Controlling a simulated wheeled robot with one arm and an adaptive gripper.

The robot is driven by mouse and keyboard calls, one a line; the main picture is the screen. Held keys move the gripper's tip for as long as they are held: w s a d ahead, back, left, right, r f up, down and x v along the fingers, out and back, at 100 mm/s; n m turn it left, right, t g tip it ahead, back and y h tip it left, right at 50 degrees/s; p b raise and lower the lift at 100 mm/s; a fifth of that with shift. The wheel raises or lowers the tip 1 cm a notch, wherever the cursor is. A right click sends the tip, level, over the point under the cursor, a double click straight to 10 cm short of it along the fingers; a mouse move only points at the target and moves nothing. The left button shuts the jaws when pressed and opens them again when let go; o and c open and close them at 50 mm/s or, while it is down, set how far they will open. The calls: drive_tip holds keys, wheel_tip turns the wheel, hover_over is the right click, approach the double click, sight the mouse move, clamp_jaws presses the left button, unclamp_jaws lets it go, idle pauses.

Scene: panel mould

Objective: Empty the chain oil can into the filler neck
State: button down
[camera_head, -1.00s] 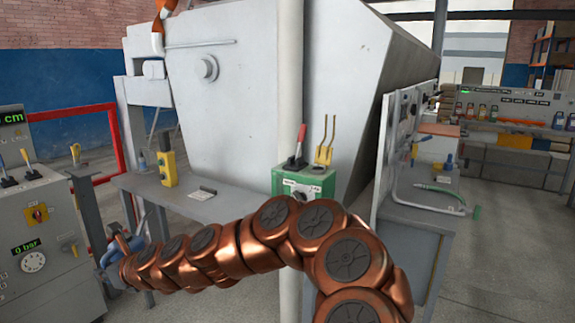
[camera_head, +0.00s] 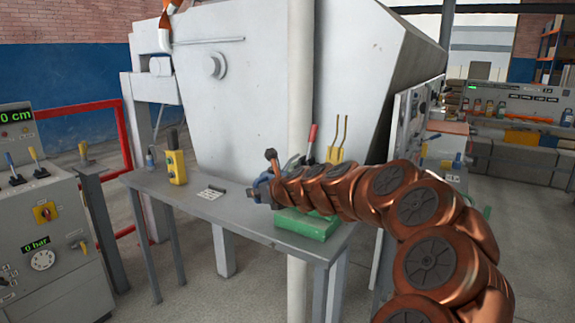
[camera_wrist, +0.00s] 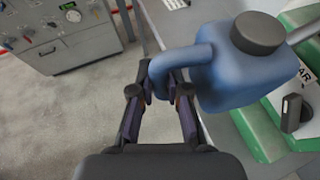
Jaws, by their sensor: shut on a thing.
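In the wrist view my gripper (camera_wrist: 164,80) is shut on the handle of a blue can (camera_wrist: 228,80) with a dark round cap (camera_wrist: 258,32). The can is above the edge of the grey bench, beside a green and white box (camera_wrist: 262,132). In the head view my gripper (camera_head: 262,190) is over the bench, in front of the green box. The can is mostly hidden behind my arm there; only small blue parts show. I cannot make out a filler neck for sure in either view.
The grey bench (camera_head: 215,207) carries a yellow control box (camera_head: 177,166) and a small flat plate (camera_head: 211,194). A white column (camera_head: 299,80) stands close to my arm. A control cabinet (camera_head: 40,215) and a red rail (camera_head: 95,106) are at left. The floor between is clear.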

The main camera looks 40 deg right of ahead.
drive_tip(key=m+h, duration=0.1)
approach(287, 167)
drive_tip(key=w+a+f, duration=0.1)
drive_tip(key=w+a, duration=0.3)
drive_tip(key=d+r+m+y+p, duration=0.2)
drive_tip(key=r+m+y+p, duration=0.1)
drive_tip(key=r+p, duration=0.4)
drive_tip(key=d+r+m+y+p, duration=0.2)
drive_tip(key=r+m+p, duration=0.3)
drive_tip(key=p, duration=0.5)
drive_tip(key=shift+d+r+y, duration=0.35)
drive_tip(key=shift+r+y, duration=0.15)
drive_tip(key=shift+r, duration=0.9)
idle(3.7)
